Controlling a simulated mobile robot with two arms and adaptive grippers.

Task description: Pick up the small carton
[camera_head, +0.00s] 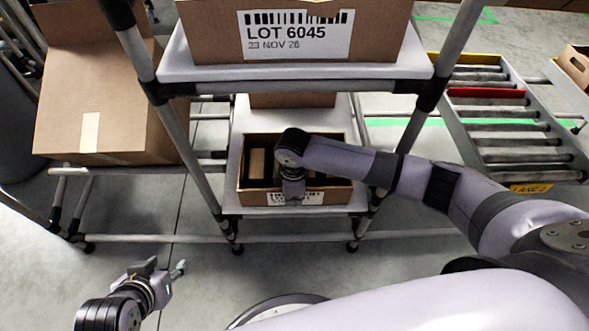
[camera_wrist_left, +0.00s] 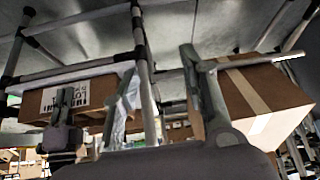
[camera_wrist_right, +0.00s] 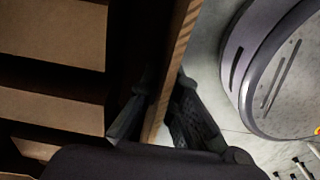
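The small carton (camera_head: 246,200) is an open brown box on the lower shelf of the middle rack, with brown blocks inside and a white label on its front. My right gripper (camera_head: 292,196) is at its front wall. In the right wrist view, the fingers (camera_wrist_right: 163,80) straddle that wall (camera_wrist_right: 176,62), one inside and one outside. They are close together and appear closed on it; exact contact is partly hidden in shadow. My left gripper (camera_head: 166,270) is low over the floor at the left, empty, with fingers apart; they also show in the left wrist view (camera_wrist_left: 130,80).
A large carton labelled LOT 6045 (camera_head: 205,35) stands on the shelf (camera_head: 300,74) above the small carton. Rack posts (camera_head: 182,142) flank it. Another large carton (camera_head: 75,120) rests tilted at left. A roller conveyor (camera_head: 510,128) stands at right. The floor in front is mostly clear.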

